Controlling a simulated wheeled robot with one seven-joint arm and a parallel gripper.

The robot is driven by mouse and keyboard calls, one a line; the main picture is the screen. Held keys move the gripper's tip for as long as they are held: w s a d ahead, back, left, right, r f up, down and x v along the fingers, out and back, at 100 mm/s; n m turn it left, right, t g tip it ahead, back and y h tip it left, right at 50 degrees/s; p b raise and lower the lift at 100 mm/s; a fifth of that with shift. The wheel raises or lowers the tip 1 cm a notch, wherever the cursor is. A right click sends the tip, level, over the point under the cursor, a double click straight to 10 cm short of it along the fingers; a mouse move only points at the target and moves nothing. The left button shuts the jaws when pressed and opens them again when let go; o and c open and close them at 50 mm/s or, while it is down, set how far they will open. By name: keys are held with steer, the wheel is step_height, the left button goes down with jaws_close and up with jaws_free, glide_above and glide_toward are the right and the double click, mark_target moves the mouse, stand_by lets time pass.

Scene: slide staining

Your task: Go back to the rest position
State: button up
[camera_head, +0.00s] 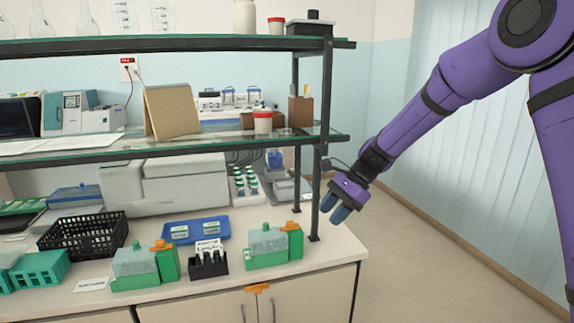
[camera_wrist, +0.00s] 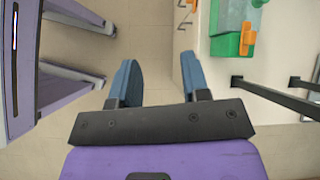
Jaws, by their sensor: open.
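My gripper (camera_head: 340,206) hangs at the end of the purple arm, to the right of the bench and its shelf post, over open floor. In the wrist view my gripper (camera_wrist: 160,80) has its two blue fingers apart, with only floor between them. It is empty and touches nothing that I can see.
The bench (camera_head: 330,250) carries two green staining jars (camera_head: 265,247) (camera_head: 135,267), a black slide rack (camera_head: 208,263), a blue tray (camera_head: 196,230) and a black basket (camera_head: 85,237). A shelf post (camera_head: 316,150) stands close left of my gripper. The floor (camera_head: 440,270) at right is clear.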

steer(key=s+d+r+n+t+h, duration=0.35)
steer(key=s+d+r+n, duration=0.5)
steer(key=s+r, duration=0.65)
steer(key=s+d+n+t+h, duration=0.2)
steer(key=s+d, duration=0.3)
steer(key=s, duration=0.4)
steer(key=s+d+r+n+t+h, duration=0.1)
steer(key=s+d, duration=0.4)
steer(key=s, duration=0.5)
steer(key=shift+d+r+n+t+h, duration=0.25)
steer(key=shift+r+n+t+h, duration=0.1)
steer(key=shift+n+h, duration=0.15)
